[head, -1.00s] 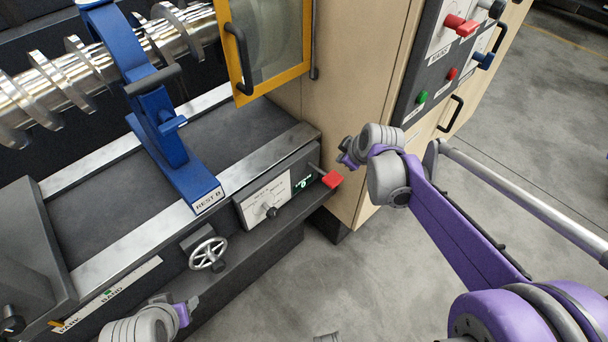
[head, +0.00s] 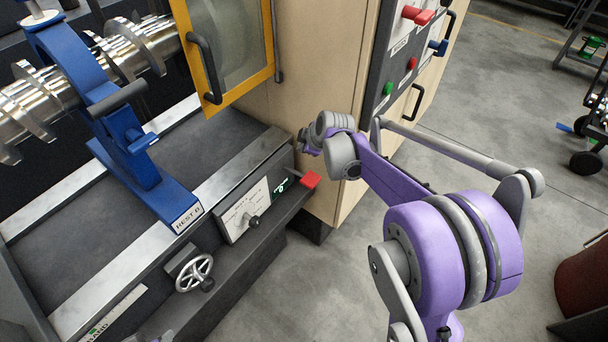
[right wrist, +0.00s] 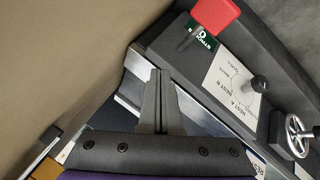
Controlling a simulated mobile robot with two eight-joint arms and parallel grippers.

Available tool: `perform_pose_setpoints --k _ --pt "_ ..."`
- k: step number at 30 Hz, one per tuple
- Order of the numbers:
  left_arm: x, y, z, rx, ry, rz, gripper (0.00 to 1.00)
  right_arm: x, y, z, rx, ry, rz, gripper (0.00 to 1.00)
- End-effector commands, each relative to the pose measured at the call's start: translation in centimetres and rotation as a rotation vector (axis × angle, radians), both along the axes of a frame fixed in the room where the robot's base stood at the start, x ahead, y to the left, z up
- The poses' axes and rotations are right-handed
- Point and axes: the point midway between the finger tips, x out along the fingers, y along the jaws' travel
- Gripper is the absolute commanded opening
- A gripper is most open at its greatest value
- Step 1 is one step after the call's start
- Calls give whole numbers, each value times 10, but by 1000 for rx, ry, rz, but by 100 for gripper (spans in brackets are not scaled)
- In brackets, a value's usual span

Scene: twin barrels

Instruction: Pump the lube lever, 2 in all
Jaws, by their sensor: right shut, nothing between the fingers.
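The lube lever, a red block on a short rod (head: 311,180), sticks out from the right end of the machine's front panel. In the right wrist view its red handle (right wrist: 214,14) is at the top, beside a small green stroke display (right wrist: 199,40) that seems to read 0. My right gripper (head: 304,142) is shut and empty, just behind and above the lever, apart from it. In the right wrist view its closed fingers (right wrist: 160,75) point toward the panel's edge, left of the lever. Only a grey bit of my left arm shows at the bottom edge; its fingers cannot be made out.
A selector knob (head: 252,221) and a handwheel (head: 194,272) sit along the front panel. A yellow-framed door (head: 186,45) and beige cabinet (head: 345,60) stand behind the gripper.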

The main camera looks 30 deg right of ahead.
Motion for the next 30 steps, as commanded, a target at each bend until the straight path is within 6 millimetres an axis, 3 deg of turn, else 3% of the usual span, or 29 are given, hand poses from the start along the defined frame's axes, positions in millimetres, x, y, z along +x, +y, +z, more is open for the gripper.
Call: perform_pose_setpoints --k 18,30 --pt "-8 0 -58 0 20 0 50 -10 -5 -76 0 1 -1 0" --pt "-8 0 -62 0 21 0 50 -12 -5 -83 1 0 -1 0"
